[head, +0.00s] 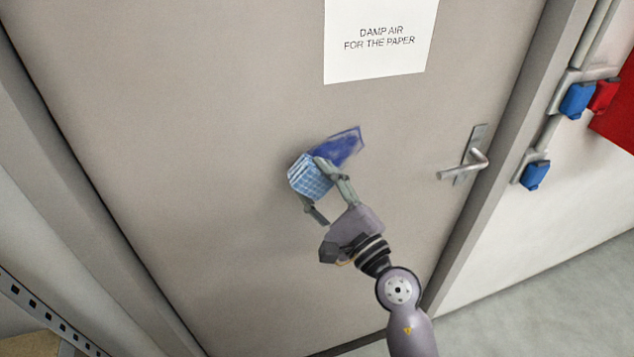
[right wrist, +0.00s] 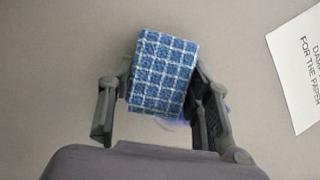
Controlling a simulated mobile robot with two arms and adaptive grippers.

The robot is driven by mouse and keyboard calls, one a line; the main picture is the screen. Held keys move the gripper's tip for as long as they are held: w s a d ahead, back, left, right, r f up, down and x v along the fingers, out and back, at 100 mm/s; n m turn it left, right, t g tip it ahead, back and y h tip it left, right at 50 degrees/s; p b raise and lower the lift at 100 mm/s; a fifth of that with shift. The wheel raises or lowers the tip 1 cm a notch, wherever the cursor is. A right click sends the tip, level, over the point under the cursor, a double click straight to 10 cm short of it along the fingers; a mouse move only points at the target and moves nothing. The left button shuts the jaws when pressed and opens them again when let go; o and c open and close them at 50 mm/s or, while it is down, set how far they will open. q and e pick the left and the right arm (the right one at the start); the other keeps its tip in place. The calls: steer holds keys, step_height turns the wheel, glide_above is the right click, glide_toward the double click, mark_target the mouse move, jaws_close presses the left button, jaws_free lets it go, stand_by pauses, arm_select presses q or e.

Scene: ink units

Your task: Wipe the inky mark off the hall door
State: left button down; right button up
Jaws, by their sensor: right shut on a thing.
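The hall door (head: 200,120) is grey and fills most of the head view. A dark blue inky mark (head: 343,146) is on it near the middle, partly hidden behind my right gripper and the cloth. My right gripper (head: 322,186) is shut on a folded blue-and-white checked cloth (head: 306,174). The cloth also shows in the right wrist view (right wrist: 162,72), between the two fingers. It is at the mark's lower left, close to the door; I cannot tell whether it touches. A little blue shows below the cloth in the right wrist view. My left gripper is not in view.
A white paper sign (head: 380,40) is on the door above the mark. A metal lever handle (head: 465,162) is to the right. Blue sockets (head: 536,175) and a red one (head: 603,96) are on the wall beyond the frame. A metal shelf edge (head: 40,318) is at lower left.

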steer(key=shift+w+a, duration=0.3)
steer(key=shift+w, duration=0.55)
steer(key=shift+d, duration=0.1)
